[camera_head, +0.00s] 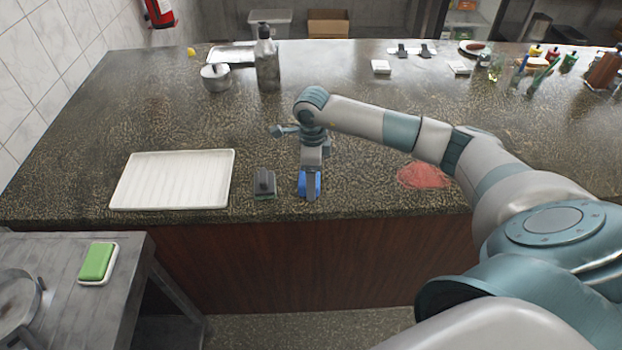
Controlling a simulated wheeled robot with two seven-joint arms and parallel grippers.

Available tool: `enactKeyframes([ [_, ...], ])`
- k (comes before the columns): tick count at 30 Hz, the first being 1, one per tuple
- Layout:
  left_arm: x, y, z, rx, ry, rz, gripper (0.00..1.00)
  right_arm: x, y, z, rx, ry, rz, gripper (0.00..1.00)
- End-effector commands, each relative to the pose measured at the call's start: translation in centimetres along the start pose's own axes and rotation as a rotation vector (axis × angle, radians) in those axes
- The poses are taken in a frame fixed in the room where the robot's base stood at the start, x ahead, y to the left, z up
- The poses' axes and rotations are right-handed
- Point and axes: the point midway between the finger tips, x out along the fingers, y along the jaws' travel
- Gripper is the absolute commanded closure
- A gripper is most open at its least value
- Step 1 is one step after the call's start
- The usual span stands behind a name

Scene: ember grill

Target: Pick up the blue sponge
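The blue sponge (316,181) lies on the dark speckled counter near its front edge, right of a dark scrubber. My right arm comes in from the right and reaches down over it. My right gripper (310,188) is right at the sponge, with a grey finger covering the sponge's middle; blue shows on both sides of the finger. The far finger is hidden, so I cannot tell whether the gripper is open or closed on the sponge. My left gripper is not in view.
A dark scrubber (264,185) lies close left of the sponge, then a white tray (172,180). A red mesh pad (424,176) lies to the right. A bottle (267,62) and a lidded pot (215,78) stand behind. A green sponge (97,262) lies on the lower-left side table.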

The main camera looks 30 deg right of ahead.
Motion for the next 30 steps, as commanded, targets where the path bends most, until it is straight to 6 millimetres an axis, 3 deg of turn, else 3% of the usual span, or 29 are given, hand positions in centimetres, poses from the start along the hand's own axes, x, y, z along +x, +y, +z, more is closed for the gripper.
enactKeyframes([
  [7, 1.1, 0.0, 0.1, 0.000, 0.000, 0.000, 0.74, -1.1, -0.1, 0.1, 0.000, -0.002, -0.003, 0.53],
  [13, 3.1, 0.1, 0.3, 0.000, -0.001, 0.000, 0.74, -3.7, -0.1, 0.1, -0.001, -0.004, -0.005, 0.53],
  [30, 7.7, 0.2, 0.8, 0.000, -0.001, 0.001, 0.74, -9.6, 5.1, -8.6, 0.000, 0.001, -0.003, 0.53],
])
